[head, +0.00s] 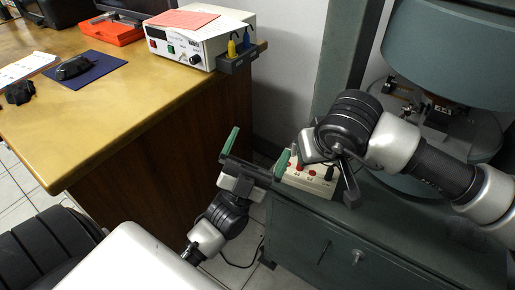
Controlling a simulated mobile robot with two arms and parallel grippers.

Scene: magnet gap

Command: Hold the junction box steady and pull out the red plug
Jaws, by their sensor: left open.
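The cream junction box (306,183) sits on the grey-green cabinet near the middle of the head view, with small red parts on its top. A red plug (298,166) seems to be among them, but it is too small to tell from a socket. My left gripper (256,151) is open, its green-tipped fingers wide apart; the right-hand finger is close by the box's left end. I cannot tell whether it touches. My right gripper (331,168) is over the box's right part and hides some of it; its fingers are mostly hidden by its own body.
A wooden desk (110,120) at left carries a white power supply (190,38), a holder with yellow and blue plugs (240,52) and an orange case (112,30). The large grey-green machine (455,50) stands behind my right arm. The cabinet top (390,225) has bare room in front.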

